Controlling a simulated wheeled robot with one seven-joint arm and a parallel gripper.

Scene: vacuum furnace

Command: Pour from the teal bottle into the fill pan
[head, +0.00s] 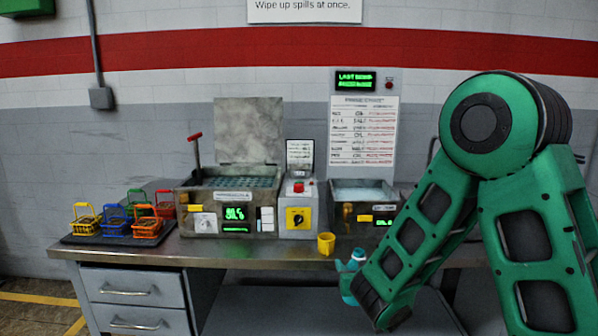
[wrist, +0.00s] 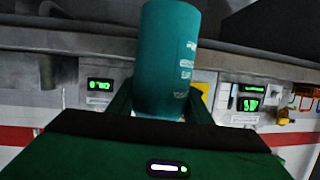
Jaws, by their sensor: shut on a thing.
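The teal bottle (head: 350,270) shows in the head view in front of the bench's front edge, partly hidden by my arm. In the wrist view the bottle (wrist: 167,58) stands out large between the fingers of my gripper (wrist: 163,108), which is shut on it. White lettering shows on its side. A right-hand open basin (head: 362,196) with pale contents sits on the bench behind the bottle. I cannot tell for sure that it is the fill pan.
A yellow cup (head: 326,244) stands near the bench's front edge, just left of the bottle. A larger bath with a raised lid (head: 249,130) and a control box (head: 298,215) stand further left. Several coloured baskets sit on a dark tray (head: 75,239) at far left.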

